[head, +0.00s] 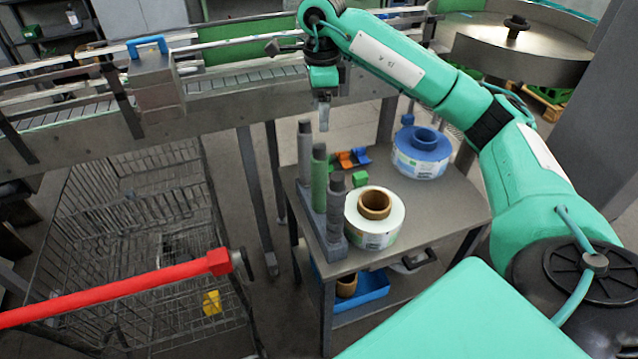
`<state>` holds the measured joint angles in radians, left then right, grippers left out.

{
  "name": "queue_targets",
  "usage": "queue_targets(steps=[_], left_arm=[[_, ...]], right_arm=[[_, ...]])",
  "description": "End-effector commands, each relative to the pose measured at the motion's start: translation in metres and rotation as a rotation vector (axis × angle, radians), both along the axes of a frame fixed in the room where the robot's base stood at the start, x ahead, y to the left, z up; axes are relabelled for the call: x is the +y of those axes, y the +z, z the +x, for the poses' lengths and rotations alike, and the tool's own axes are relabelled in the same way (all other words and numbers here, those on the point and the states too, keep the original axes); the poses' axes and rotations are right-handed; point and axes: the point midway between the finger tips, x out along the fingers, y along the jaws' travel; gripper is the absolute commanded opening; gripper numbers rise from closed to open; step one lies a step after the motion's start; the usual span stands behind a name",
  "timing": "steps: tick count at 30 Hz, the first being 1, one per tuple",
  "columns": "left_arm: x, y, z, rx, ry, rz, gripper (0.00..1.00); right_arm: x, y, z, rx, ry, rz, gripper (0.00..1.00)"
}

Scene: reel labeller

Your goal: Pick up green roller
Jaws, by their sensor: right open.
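The green roller (320,182) stands upright in a grey holder (331,247) on the left side of a small metal table (440,205). A grey roller (305,155) stands behind it and a darker grey roller (336,208) stands in front of it, both upright. My right gripper (323,124) is open and points down, showing above the rollers in the picture and apart from the green one. Nothing shows between its fingers. The green roller's lower end is hidden by the holder and the front roller. My left gripper is not in view.
A white label reel (362,232) and a blue reel (422,158) lie on the table. A green block (360,179) and orange and blue parts (352,158) sit between. A conveyor (225,103) runs behind; a wire cart (130,250) with red handle (120,290) stands left.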

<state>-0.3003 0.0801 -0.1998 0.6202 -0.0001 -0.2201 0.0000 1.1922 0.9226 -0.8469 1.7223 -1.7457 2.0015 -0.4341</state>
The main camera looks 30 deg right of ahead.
Motion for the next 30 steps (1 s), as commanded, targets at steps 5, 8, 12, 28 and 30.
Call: queue_targets(steps=[5, 8, 12, 28, 30], left_arm=[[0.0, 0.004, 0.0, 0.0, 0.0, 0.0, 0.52], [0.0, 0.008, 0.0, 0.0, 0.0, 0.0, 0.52], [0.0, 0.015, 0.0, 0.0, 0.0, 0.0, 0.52], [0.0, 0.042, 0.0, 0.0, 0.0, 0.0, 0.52], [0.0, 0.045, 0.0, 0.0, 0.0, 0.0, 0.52]], right_arm=[[-0.003, -0.017, -0.001, 0.009, -0.002, -0.011, 0.65], [-0.003, -0.033, -0.001, 0.009, -0.003, -0.01, 0.65], [-0.002, -0.059, -0.001, 0.008, -0.003, -0.009, 0.65], [0.0, -0.11, 0.003, 0.008, -0.003, -0.007, 0.65], [0.0, -0.121, 0.004, 0.007, -0.003, -0.008, 0.65]])
